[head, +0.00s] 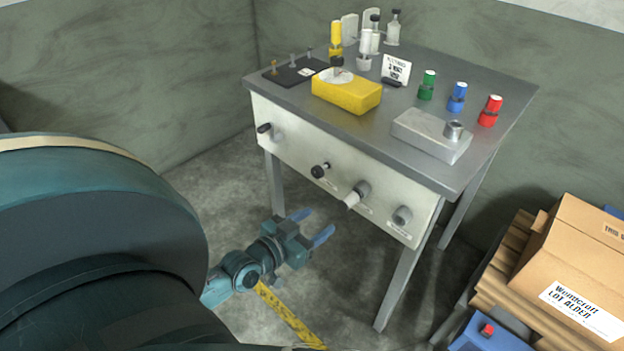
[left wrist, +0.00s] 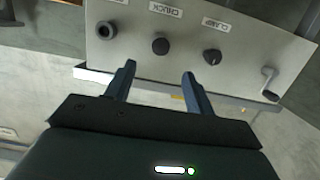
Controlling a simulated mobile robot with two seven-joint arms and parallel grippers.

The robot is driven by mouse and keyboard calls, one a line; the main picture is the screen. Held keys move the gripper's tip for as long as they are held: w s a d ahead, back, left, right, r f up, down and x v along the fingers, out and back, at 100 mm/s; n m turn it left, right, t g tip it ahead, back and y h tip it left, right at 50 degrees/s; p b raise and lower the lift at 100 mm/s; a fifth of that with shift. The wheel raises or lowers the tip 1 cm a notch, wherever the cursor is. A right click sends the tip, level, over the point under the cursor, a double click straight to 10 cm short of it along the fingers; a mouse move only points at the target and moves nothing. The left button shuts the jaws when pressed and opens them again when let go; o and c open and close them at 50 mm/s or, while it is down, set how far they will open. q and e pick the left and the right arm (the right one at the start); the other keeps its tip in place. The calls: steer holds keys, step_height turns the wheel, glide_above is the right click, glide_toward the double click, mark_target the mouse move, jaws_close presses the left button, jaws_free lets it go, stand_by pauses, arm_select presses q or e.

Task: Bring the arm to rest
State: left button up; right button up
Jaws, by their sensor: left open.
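My left gripper (head: 309,227) is open and empty. In the head view it is low, in front of the metal table (head: 465,75) and below its front panel (head: 335,172), apart from both. In the left wrist view its two blue-grey fingers (left wrist: 160,82) are spread, with the panel (left wrist: 185,25) and its knobs beyond them. My left arm comes in from the left and fills the lower left of the head view. My right gripper is in neither view.
On the table stand a yellow block (head: 347,93), a grey block (head: 431,137), and green (head: 427,85), blue (head: 457,97) and red (head: 490,111) bottles. A cardboard box (head: 574,260) rests on pallets at the right. A yellow floor stripe (head: 290,318) runs below my gripper.

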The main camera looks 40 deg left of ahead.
arm_select(q)
steer(key=shift+s, duration=0.1)
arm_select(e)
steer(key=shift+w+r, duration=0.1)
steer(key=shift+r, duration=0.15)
arm_select(q)
steer(key=s+d+m+g+h+p, duration=0.1)
steer(key=s+d+g+p, duration=0.1)
steer(key=s+d, duration=0.3)
steer(key=s+d+m+g+h+p, duration=0.1)
steer(key=s+d+g+p, duration=0.2)
steer(key=d, duration=0.9)
steer(key=shift+s+p, duration=0.75)
steer(key=shift+s, duration=0.3)
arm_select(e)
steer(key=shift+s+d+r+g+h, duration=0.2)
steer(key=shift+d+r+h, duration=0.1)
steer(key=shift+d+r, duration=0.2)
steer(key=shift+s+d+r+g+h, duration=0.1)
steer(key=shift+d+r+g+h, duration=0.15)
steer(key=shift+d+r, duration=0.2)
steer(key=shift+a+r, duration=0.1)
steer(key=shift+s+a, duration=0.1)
